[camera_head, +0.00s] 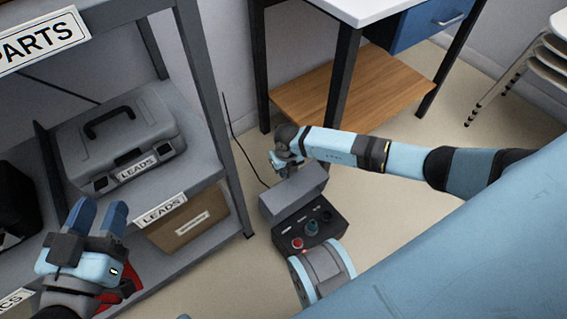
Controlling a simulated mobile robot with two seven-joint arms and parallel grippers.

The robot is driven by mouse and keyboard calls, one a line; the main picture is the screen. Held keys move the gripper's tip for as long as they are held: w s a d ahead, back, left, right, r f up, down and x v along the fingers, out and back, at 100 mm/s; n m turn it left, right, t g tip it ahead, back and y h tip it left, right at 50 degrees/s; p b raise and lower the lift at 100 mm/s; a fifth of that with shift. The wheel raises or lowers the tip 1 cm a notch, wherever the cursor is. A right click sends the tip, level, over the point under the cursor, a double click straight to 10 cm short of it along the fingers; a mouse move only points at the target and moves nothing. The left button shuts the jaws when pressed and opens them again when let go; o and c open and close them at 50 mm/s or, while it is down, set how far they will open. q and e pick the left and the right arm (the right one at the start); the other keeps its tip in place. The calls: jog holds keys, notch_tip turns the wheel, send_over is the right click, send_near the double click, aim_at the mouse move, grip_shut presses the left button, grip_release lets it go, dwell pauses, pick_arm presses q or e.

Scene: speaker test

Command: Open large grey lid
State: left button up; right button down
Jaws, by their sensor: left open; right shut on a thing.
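A large grey lid (292,192) stands raised at the far side of a dark control box (318,228) near the centre.
A grey shelf unit (222,110) at left holds a grey case (118,140) labelled LEADS and a cardboard box (188,222) below. A red item (122,290) is partly behind my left gripper. A white-topped desk (375,8) stands behind. Beige floor (400,255) is clear at right.

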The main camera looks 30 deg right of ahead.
aim_at(294, 184)
jog(key=s+p, duration=0.1)
jog(key=s+r+p, duration=0.1)
jog(key=s+p, duration=0.1)
jog(key=shift+s+d+r, duration=0.25)
jog(key=shift+s, duration=0.05)
jog(key=shift+s+f+p, duration=0.25)
jog(key=shift+s+p, duration=0.2)
jog(key=shift+s, duration=0.05)
pick_arm(q)
jog(key=s+r+n, duration=0.1)
jog(key=s+d+n, duration=0.1)
jog(key=shift+r+n+g, duration=0.3)
jog(key=shift+r, duration=0.1)
pick_arm(e)
jog(key=shift+d, duration=0.1)
